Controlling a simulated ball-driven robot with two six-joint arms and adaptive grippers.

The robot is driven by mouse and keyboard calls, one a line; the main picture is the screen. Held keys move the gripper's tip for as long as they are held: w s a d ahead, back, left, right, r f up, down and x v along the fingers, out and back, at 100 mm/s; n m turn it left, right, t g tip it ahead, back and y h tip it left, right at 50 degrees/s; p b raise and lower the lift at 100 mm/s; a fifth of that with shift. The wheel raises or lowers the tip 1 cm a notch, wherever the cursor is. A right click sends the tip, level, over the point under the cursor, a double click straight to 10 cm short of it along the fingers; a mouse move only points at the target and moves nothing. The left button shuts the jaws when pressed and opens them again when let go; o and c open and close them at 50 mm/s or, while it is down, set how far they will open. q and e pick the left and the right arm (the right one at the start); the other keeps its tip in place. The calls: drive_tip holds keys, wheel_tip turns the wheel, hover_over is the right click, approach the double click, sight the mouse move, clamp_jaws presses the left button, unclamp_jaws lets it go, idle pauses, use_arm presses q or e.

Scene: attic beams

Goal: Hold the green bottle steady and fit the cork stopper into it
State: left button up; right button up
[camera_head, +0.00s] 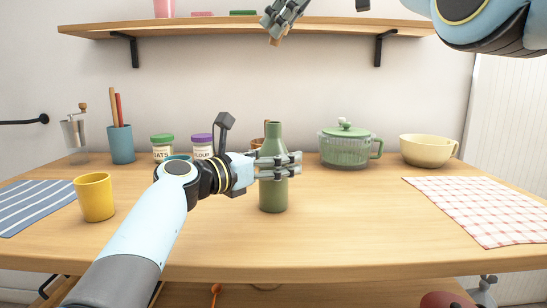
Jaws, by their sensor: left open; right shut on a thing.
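The green bottle (273,196) stands upright on the wooden table near the middle. My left gripper (290,163) reaches in from the left at the bottle's upper body. Its fingers are open and overlap the bottle in the picture; I cannot tell whether they touch it. My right gripper (277,30) is high above the table, in front of the wall shelf. It is shut on the tan cork stopper (274,41), which shows only as a small piece below the fingers. The cork is well above the bottle's neck and apart from it.
A yellow cup (95,198) and a striped cloth (35,205) lie left. Behind are a blue utensil cup (121,144), jars (162,148), a green lidded pot (345,149) and a cream bowl (428,149). A checked cloth (480,208) is right.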

use_arm(q)
drive_tip(key=c, duration=1.6)
